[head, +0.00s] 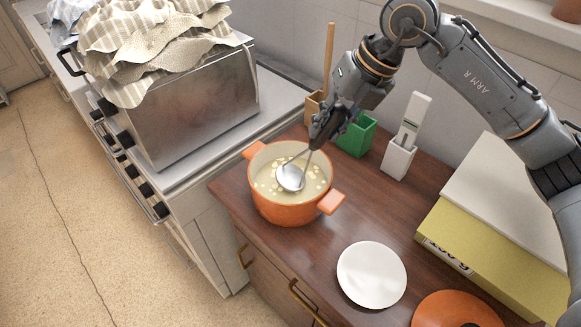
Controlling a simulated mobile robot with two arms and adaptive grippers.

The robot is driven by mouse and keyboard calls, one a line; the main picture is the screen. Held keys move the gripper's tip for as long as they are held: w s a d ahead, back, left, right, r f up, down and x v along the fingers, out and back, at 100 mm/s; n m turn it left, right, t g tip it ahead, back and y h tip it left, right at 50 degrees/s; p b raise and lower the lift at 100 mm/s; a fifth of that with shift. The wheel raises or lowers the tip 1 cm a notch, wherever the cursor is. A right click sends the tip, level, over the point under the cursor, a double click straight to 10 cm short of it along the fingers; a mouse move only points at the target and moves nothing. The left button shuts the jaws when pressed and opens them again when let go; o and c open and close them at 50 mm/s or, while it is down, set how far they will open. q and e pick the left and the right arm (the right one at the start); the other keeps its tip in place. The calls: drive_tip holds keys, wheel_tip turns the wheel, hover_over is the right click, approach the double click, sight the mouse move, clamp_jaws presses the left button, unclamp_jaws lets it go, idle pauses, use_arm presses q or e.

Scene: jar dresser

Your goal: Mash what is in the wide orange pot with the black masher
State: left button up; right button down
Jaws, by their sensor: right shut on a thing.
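The wide orange pot (285,213) stands on the brown wooden counter, uncovered, with a handle on each side. It holds pale liquid with several light chunks (266,181). My right gripper (322,128) is above the pot's back right rim, shut on the masher. The masher's shiny round metal head (290,177) is inside the pot, tilted, at the contents; thin metal rods lead up from it to the gripper. Its handle is mostly hidden by the dark fingers. My left gripper is not in view.
A green holder (357,136), a white holder with a white utensil (400,154) and a wooden holder (315,104) stand behind the pot. A white plate (371,275), orange lid (455,311) and yellow box (490,258) are to the right. A steel appliance (196,105) stands left.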

wheel_tip(320, 180, down, 5)
drive_tip(key=b, duration=0.4)
drive_tip(key=shift+r, duration=0.15)
drive_tip(key=shift+r+p, duration=1.5)
drive_tip(key=shift+r, duration=0.9)
drive_tip(key=shift+f, duration=0.15)
wheel_tip(320, 180, down, 5)
drive_tip(key=b, duration=0.4)
drive_tip(key=shift+r, duration=0.2)
drive_tip(key=shift+r+p, duration=1.6)
drive_tip(key=shift+r, duration=0.9)
drive_tip(key=shift+f, duration=0.15)
